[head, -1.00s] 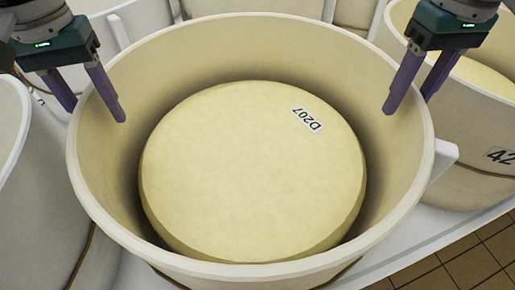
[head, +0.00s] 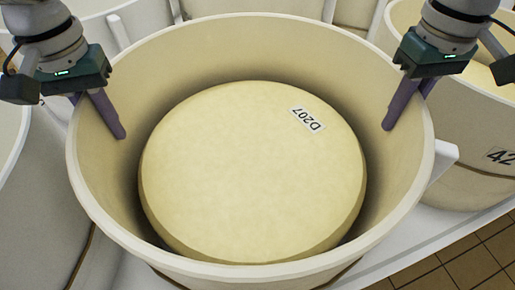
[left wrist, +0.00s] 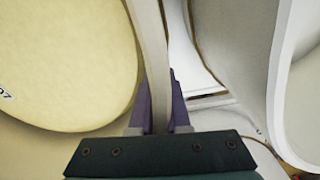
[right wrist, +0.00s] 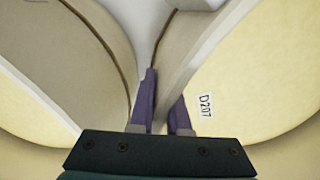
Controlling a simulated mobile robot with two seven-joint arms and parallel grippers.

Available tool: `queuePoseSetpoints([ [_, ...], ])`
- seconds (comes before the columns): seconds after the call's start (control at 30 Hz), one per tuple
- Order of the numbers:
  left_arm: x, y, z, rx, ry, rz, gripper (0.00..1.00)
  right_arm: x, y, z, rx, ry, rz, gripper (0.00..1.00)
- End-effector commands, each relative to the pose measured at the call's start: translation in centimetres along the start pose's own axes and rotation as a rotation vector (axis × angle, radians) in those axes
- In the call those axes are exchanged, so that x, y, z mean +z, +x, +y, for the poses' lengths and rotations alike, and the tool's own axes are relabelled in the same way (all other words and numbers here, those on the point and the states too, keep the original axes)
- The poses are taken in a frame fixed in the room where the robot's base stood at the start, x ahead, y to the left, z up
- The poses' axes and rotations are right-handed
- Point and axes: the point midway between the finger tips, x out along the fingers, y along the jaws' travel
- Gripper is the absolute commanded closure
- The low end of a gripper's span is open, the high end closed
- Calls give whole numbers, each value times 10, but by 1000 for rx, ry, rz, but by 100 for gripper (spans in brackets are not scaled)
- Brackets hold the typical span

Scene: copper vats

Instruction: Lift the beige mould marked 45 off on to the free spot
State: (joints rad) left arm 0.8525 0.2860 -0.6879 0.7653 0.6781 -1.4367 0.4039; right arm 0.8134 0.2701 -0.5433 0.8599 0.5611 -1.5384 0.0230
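A large round beige mould (head: 250,37) fills the middle of the head view; no 45 mark shows on it from here. A pale yellow cheese block labelled D207 (head: 250,180) lies inside it. My left gripper (head: 98,115) is at the left rim and my right gripper (head: 408,105) at the right rim. Each has one finger inside the wall and one outside, closed on it. In the left wrist view the left gripper (left wrist: 160,105) has the wall between its fingers; the right wrist view shows the same for the right gripper (right wrist: 165,105). The free spot cannot be made out.
A mould marked 42 (head: 460,150) stands close on the right. Another pale mould (head: 15,170) stands close on the left, and more stand behind. A white surface (head: 420,235) shows at the lower right, with brown floor tiles (head: 470,265) beyond its edge.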

Motion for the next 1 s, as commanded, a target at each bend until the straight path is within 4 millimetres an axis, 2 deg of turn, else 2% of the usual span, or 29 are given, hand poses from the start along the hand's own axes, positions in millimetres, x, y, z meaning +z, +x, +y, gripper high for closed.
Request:
queuePoseSetpoints([
  [0.03, 0, 0, 0, 0, 0, 0, 93, 0, 0, 0, -1, 0, 0, 93],
  [0.1, 0, 0, 0, 0, 0, 0, 100, 0, 0, 0, -1, 0, 0, 100],
  [1.0, 0, 0, 0, 0, 0, 0, 100, 0, 0, 0, -1, -1, 0, 100],
])
